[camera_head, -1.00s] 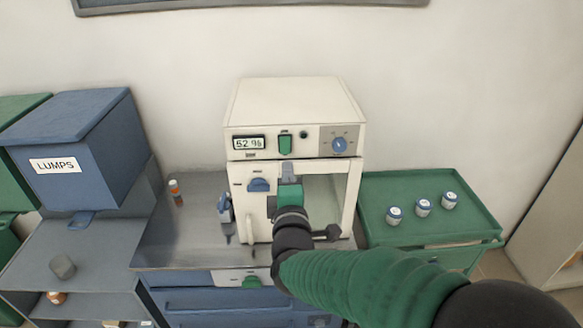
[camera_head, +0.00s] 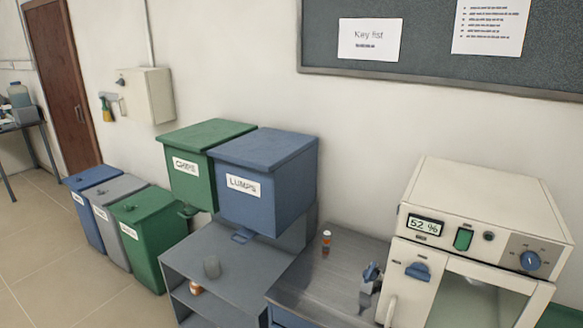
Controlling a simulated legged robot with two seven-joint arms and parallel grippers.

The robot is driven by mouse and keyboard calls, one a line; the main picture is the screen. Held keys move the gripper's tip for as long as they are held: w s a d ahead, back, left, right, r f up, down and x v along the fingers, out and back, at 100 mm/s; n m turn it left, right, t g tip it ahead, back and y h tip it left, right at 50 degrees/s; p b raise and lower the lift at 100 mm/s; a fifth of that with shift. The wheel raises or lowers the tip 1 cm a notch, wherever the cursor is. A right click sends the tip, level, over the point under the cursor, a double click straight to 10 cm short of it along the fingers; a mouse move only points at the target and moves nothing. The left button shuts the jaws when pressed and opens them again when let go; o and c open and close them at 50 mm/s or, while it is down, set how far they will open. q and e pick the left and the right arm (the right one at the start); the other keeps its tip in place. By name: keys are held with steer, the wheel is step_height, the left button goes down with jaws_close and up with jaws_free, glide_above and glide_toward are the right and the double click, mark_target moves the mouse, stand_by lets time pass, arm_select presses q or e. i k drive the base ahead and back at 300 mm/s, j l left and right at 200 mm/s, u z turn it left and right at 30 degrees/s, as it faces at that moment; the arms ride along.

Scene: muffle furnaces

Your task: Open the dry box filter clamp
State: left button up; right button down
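The dry box (camera_head: 475,212) is a cream cabinet at the right of the view, with a 52 % display (camera_head: 424,226), a green switch (camera_head: 463,239) and a blue dial (camera_head: 530,260). Its lower front has a blue knob (camera_head: 418,271) and a glass window (camera_head: 480,300). A small blue-grey fitting (camera_head: 371,278) shows beside its left side. I cannot tell which of these parts is the filter clamp, or whether it is open. The bottom of the box is cut off by the frame. Neither of my grippers is in view.
A steel bench (camera_head: 325,278) holds a small orange-capped bottle (camera_head: 326,240). A blue LUMPS bin (camera_head: 270,180) and a green bin (camera_head: 192,165) stand left of it, above a grey shelf unit (camera_head: 225,252). Lidded floor bins (camera_head: 140,225) stand farther left. Open floor (camera_head: 40,250) lies at far left.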

mark_target(369, 274)
steer(key=i+j, duration=0.1)
steer(key=i, duration=0.75)
